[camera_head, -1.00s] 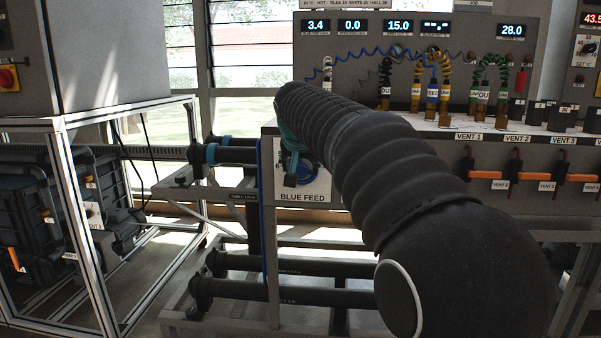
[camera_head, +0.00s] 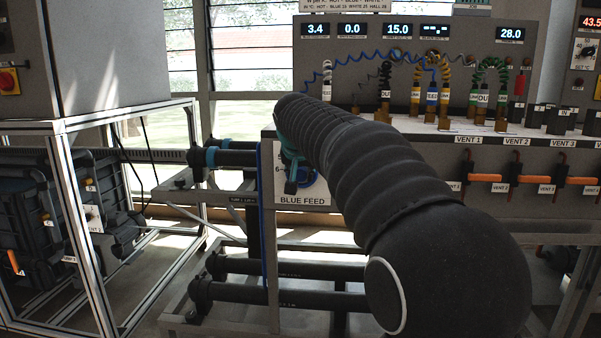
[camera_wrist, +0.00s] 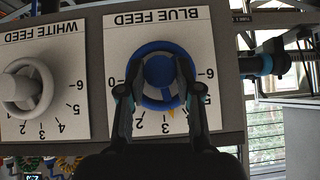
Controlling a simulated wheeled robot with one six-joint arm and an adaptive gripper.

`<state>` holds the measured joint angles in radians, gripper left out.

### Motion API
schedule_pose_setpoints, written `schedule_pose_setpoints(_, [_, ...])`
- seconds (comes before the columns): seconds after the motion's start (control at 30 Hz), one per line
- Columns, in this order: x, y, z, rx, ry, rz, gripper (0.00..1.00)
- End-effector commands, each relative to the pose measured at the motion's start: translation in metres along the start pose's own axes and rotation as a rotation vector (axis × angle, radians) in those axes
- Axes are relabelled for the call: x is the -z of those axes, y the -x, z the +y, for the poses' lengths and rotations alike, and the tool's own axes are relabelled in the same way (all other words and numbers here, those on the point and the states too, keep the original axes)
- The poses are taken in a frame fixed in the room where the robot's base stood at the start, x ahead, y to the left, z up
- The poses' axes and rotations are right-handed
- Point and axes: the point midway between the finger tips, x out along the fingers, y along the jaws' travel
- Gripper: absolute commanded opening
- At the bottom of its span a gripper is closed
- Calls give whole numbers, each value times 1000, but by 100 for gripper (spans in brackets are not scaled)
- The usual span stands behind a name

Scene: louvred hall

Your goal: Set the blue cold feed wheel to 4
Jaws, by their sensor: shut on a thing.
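The blue feed wheel (camera_wrist: 160,78) is on a white plate marked BLUE FEED (camera_wrist: 122,22), upside down in the wrist view. My gripper (camera_wrist: 156,70) has a dark finger on each side of the wheel and is shut on it. A small yellow mark at the wheel's edge sits near the 3 of the scale, between the fingers; the fingers partly cover the numbers. In the head view my gripper (camera_head: 291,165) is at the BLUE FEED plate (camera_head: 303,200), and my arm hides most of the wheel.
A white feed wheel (camera_wrist: 24,90) is beside the blue one. Displays (camera_head: 398,30) on the panel read 3.4, 0.0, 15.0 and 28.0. Orange vent handles (camera_head: 485,177) are on the right. A framed cabinet (camera_head: 90,60) stands at left; dark pipes (camera_head: 285,268) run below.

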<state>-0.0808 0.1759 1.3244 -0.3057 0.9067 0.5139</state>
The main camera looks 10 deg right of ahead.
Motion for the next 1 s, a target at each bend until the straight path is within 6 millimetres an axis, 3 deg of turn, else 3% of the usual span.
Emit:
schedule_pose_setpoints(0.4, [-1, -1, -5, -197, 201, -3, 0])
schedule_pose_setpoints(0.8, [-1, -1, -4, -224, 224, -2, 0])
schedule_pose_setpoints(0.83, [-1, -1, -4, -224, 224, -2, 36])
schedule_pose_setpoints(0.93, [-1, -1, -4, -224, 224, -2, 59])
schedule_pose_setpoints(1.0, [-1, -1, -4, -223, 224, -2, 59])
